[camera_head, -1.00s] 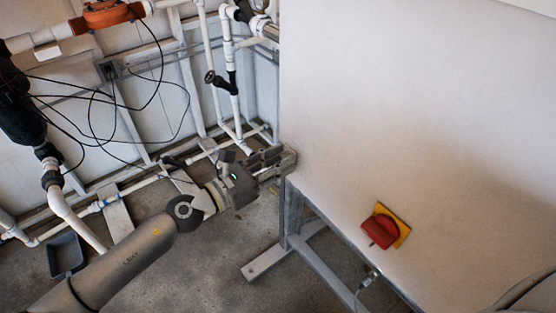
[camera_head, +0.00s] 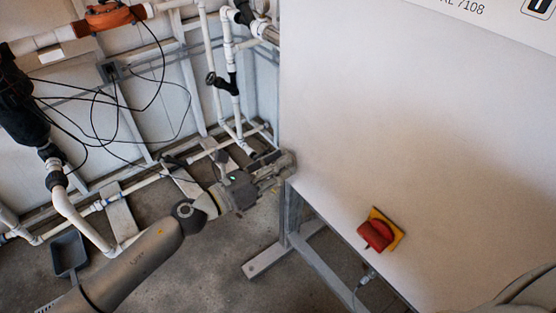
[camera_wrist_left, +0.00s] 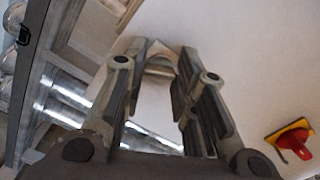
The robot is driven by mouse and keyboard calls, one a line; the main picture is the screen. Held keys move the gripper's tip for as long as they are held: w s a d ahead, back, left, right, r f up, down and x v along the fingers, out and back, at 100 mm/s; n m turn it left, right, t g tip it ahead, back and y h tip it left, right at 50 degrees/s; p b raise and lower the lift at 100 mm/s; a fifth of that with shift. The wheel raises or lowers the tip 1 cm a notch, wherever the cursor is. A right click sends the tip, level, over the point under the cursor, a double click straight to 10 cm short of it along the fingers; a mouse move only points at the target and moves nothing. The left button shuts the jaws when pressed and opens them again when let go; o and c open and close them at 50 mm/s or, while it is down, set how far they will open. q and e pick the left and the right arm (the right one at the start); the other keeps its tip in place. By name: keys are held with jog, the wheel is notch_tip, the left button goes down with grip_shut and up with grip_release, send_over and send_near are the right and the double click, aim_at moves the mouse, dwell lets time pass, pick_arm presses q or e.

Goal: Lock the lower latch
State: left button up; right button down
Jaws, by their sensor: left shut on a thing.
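The lower latch (camera_head: 290,159) is a small grey metal piece at the lower left edge of the white cabinet (camera_head: 420,130). My left gripper (camera_head: 281,165) reaches it from the left and is shut on it. In the left wrist view the latch (camera_wrist_left: 160,66) shows as a pale curved metal part between the fingertips (camera_wrist_left: 163,56), against the cabinet side. The fingers hide part of it, so its exact position is hard to tell. My right gripper is not in view.
A red rotary switch on a yellow plate (camera_head: 377,233) sticks out of the cabinet; it also shows in the left wrist view (camera_wrist_left: 290,140). White pipes (camera_head: 229,70) and black cables stand behind my left arm. A grey metal stand (camera_head: 290,225) supports the cabinet. Concrete floor lies below.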

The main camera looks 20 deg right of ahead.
pick_arm(q)
jog(key=shift+f+n+p, duration=0.1)
jog(key=shift+n+p, duration=3)
jog(key=shift+n, duration=3.2)
jog(key=o, duration=1)
jog(key=shift+w, duration=0.1)
jog(key=v, duration=1.2)
